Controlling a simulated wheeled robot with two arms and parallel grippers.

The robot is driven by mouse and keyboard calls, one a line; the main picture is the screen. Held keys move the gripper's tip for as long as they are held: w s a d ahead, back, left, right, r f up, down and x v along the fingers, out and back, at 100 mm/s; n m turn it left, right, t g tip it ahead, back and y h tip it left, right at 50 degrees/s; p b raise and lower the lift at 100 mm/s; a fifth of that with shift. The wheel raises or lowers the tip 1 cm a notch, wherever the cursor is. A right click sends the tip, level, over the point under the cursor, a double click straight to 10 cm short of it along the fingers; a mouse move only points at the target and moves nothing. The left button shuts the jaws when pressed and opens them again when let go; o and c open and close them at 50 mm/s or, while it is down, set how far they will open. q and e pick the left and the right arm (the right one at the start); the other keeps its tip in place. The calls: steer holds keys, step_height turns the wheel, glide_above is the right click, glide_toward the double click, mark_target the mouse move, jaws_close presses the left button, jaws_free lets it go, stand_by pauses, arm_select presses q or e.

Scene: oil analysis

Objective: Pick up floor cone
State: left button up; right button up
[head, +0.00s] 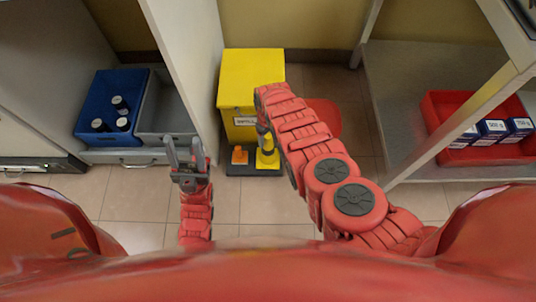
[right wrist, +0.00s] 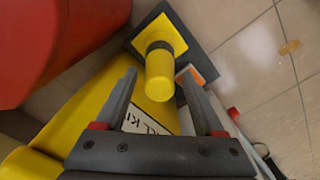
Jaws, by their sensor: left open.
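A yellow floor cone (head: 267,158) with a dark band stands on a dark base at the front of a yellow bin. In the right wrist view the cone (right wrist: 160,84) is seen from above, its rounded top between my right gripper's fingertips (right wrist: 160,76). The fingers are apart, with gaps visible on both sides. In the head view my right gripper (head: 264,134) is above the cone and partly hidden by my arm. My left gripper (head: 184,148) is open and empty, left of the cone near the grey tray.
A yellow bin (head: 252,75) with a label is just behind the cone. A small orange object (head: 240,155) is close on its left. A red tray (head: 450,102) with boxes is right. Tiled floor is clear in front.

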jaws_close()
stand_by(1.2)
